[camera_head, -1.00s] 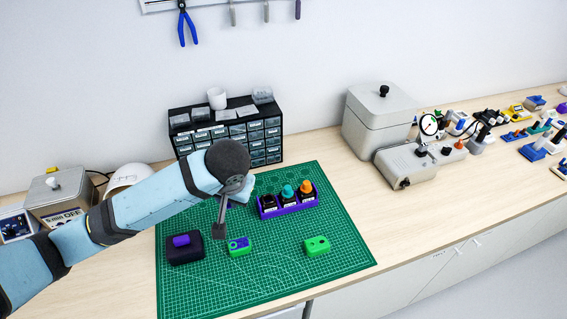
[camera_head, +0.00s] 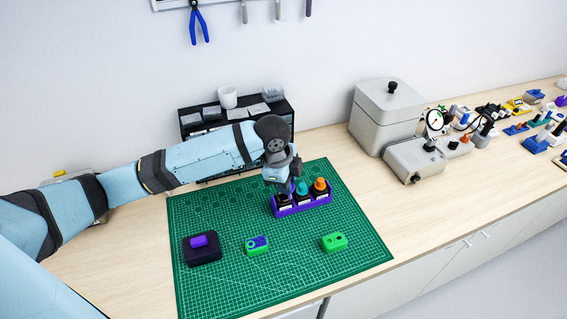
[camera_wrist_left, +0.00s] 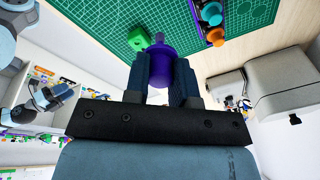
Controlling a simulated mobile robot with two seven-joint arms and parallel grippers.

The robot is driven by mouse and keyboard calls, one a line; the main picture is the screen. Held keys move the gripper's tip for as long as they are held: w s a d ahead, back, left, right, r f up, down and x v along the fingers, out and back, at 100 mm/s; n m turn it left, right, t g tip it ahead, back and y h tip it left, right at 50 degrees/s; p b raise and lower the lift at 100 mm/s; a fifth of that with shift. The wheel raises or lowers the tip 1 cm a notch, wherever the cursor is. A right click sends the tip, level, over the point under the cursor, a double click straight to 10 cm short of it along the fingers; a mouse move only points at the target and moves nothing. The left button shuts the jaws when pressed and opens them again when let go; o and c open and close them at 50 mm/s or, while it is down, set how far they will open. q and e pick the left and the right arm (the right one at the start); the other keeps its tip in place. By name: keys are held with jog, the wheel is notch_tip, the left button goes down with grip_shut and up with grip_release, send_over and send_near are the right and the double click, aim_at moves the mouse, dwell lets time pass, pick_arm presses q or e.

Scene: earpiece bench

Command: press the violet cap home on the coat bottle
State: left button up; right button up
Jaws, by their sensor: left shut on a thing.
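My left gripper (camera_head: 290,184) is shut on the violet cap (camera_wrist_left: 158,67), which sits between the two fingers with a thin stem beyond their tips. In the head view the gripper is just above the left end of the violet rack (camera_head: 303,209). The leftmost dark bottle (camera_head: 284,203) stands there, its top partly hidden by the gripper. I cannot tell whether cap and bottle touch. Beside it stand a bottle with a teal cap (camera_head: 302,188) and one with an orange cap (camera_head: 320,184).
On the green mat (camera_head: 290,275) lie a dark block with a violet piece on top (camera_head: 199,241), a green block with a violet top (camera_head: 258,244) and a green block (camera_head: 334,242). A drawer cabinet (camera_head: 190,122) stands behind. Grey boxes (camera_head: 385,120) stand to the right.

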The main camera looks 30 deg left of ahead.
pick_arm(q)
jog(key=w+a+f+m+g, duration=0.1)
jog(key=w+a+m, duration=0.1)
jog(key=m, duration=0.7)
jog(key=w+a+f+m+y, duration=0.1)
jog(key=w+m, duration=0.4)
jog(key=m, duration=0.5)
jog(key=shift+a+g, duration=0.4)
jog(key=shift+a, duration=0.35)
jog(key=b, duration=0.1)
send_near(283, 202)
jog(key=shift+w+f, duration=0.7)
jog(key=shift+w, duration=0.2)
jog(key=shift+a+f+b, duration=0.15)
jog(key=shift+f+b, duration=0.35)
jog(key=shift+f, duration=0.4)
jog(key=shift+a+f+b, duration=0.2)
jog(key=shift+f+b, duration=0.25)
jog(key=shift+f, duration=1.25)
